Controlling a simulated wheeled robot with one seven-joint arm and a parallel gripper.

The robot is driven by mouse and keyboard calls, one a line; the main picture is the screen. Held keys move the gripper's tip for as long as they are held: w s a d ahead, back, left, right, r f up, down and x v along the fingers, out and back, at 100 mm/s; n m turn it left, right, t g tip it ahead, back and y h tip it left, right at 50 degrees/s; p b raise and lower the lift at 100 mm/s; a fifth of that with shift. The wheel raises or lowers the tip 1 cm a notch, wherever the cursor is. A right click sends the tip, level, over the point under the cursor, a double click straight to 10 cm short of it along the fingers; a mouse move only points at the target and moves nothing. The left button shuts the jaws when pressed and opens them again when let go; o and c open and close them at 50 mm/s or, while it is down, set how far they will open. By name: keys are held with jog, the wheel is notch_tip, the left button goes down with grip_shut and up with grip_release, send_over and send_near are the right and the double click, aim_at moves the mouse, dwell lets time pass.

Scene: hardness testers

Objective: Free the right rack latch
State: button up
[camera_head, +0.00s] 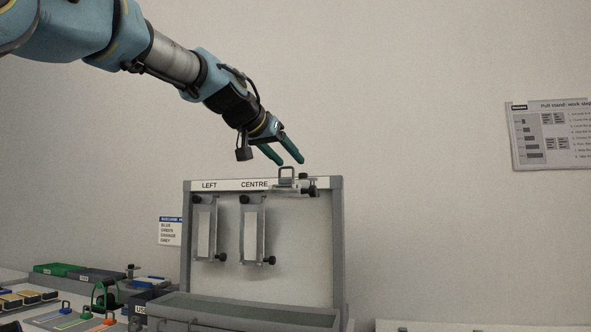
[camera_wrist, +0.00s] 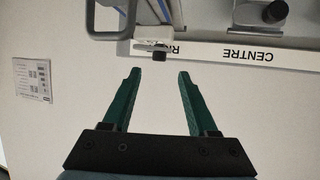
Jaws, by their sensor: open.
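The grey-framed rack (camera_head: 338,250) stands upright with LEFT and CENTRE labels along its top. My gripper (camera_head: 291,161) is open and empty, with green fingers pointing down and right, close above the handle. In the wrist view, the latch lies just ahead of and between the gripper's fingertips (camera_wrist: 158,73), apparently not touching.
Metal holders hang under the left (camera_head: 204,229) and centre (camera_head: 253,229) labels, with dark knobs. A grey trough (camera_head: 240,312) fronts the rack. Coloured blocks and small fixtures crowd the lower left. A wall sheet (camera_head: 552,135) hangs at the far right. Air right of the rack is clear.

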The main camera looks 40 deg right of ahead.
aim_at(307, 177)
jog(key=p+x, duration=0.1)
jog(key=x, duration=0.5)
jog(key=shift+s, duration=0.1)
grip_shut()
dwell(0.3)
